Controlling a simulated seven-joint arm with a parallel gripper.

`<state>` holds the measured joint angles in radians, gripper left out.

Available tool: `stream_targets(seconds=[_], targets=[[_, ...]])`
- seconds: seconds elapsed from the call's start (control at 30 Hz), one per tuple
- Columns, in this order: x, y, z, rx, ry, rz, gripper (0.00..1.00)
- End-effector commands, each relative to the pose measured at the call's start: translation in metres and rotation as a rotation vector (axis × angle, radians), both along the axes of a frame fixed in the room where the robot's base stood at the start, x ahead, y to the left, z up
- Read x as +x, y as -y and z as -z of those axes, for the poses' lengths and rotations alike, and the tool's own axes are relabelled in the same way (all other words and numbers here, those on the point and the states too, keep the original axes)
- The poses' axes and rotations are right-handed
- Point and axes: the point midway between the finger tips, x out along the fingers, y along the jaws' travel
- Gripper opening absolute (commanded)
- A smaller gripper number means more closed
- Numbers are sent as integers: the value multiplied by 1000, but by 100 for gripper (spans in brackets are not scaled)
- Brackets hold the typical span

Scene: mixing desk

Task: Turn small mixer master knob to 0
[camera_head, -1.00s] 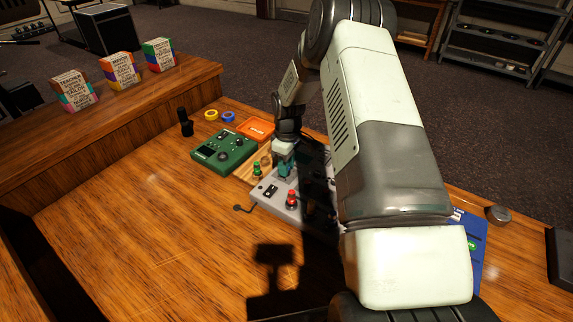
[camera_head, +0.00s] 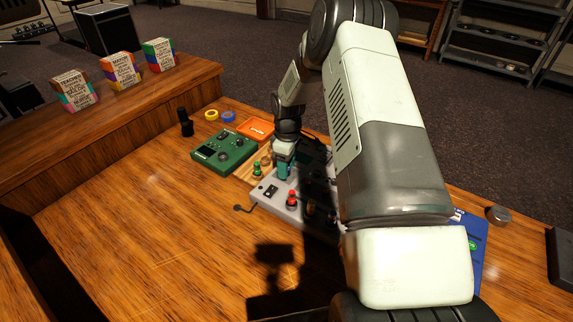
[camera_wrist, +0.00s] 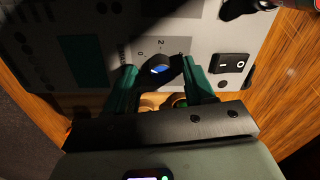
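The small mixer (camera_head: 265,199) is a grey box on the wooden desk, partly hidden by my arm in the head view. Its light panel (camera_wrist: 205,35) fills much of the wrist view. A dark knob with a bluish top (camera_wrist: 159,70) stands on the panel, with printed digits beside it, among them 0 and 2. My gripper (camera_wrist: 161,72) has its two green fingers on either side of this knob, very close to it. I cannot tell whether both fingers press on it. In the head view my gripper (camera_head: 284,168) is low over the mixer's back part, and the knob is hidden.
A black rocker switch (camera_wrist: 230,63) is right of the fingers in the wrist view. A red-topped control (camera_head: 291,199) stands at the mixer's front. A green device (camera_head: 224,152) and an orange tray (camera_head: 256,130) are to the left. The desk's front left is clear.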

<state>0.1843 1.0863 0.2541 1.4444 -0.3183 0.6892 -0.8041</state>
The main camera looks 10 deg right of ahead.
Motion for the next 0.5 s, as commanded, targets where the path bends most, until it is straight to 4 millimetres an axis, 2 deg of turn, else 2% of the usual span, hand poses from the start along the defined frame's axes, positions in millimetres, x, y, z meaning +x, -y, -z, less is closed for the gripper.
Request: stream_targets(seconds=[0.3,0.37,0.5], targets=[[0,0,-3,0,-1,1,54],[0,0,-8,0,-1,1,54],[1,1,-31,-1,1,2,54]])
